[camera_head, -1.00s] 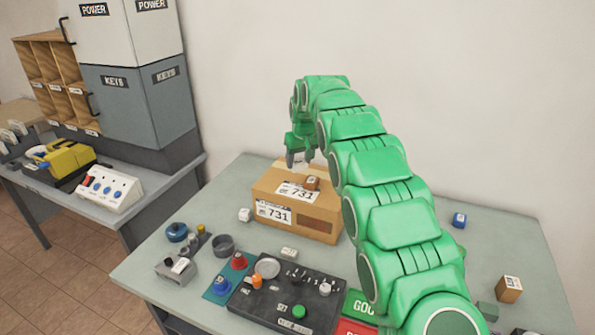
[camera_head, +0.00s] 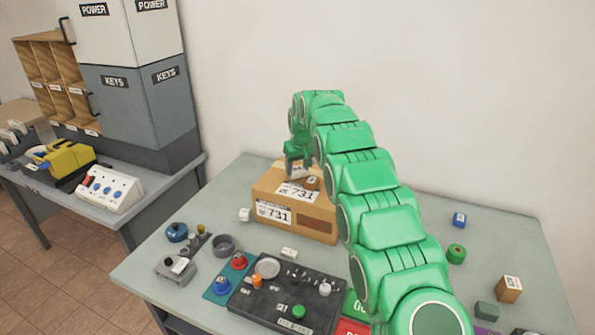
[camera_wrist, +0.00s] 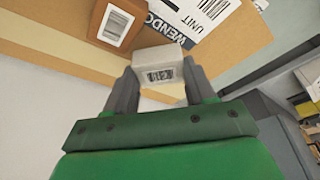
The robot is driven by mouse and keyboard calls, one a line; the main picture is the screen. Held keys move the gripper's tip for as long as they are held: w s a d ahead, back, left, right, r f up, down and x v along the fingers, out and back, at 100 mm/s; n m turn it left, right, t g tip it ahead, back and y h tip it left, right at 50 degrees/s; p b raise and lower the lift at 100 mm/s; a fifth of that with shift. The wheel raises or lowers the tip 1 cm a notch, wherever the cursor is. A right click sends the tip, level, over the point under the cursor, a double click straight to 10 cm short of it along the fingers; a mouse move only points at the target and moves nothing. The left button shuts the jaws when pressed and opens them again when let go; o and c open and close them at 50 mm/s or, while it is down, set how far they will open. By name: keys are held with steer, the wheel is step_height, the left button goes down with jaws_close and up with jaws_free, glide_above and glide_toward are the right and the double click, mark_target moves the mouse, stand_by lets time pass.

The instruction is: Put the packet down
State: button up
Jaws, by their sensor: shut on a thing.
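My gripper (camera_wrist: 163,88) is shut on a small white packet (camera_wrist: 160,66) with a barcode label, held between the fingertips in the wrist view. In the head view my gripper (camera_head: 297,168) is at the back left of the top of a large cardboard box (camera_head: 318,222) labelled 731. The packet is mostly hidden there by the gripper. I cannot tell whether the packet touches the box top. A small brown block (camera_head: 312,183) with a white label sits on the box top, close beside the packet; it also shows in the wrist view (camera_wrist: 118,24).
A black control panel (camera_head: 262,302) with knobs stands in front of the box. A white cube (camera_head: 244,214) lies left of it. A green roll (camera_head: 456,253), a blue cube (camera_head: 459,220) and a brown block (camera_head: 508,289) are at the right. The table's back right is mostly clear.

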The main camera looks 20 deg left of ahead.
steer(key=shift+f, duration=0.8)
steer(key=shift+f, duration=0.15)
steer(key=o, duration=1.1)
steer(key=shift+o, duration=0.2)
steer(key=v, duration=1.2)
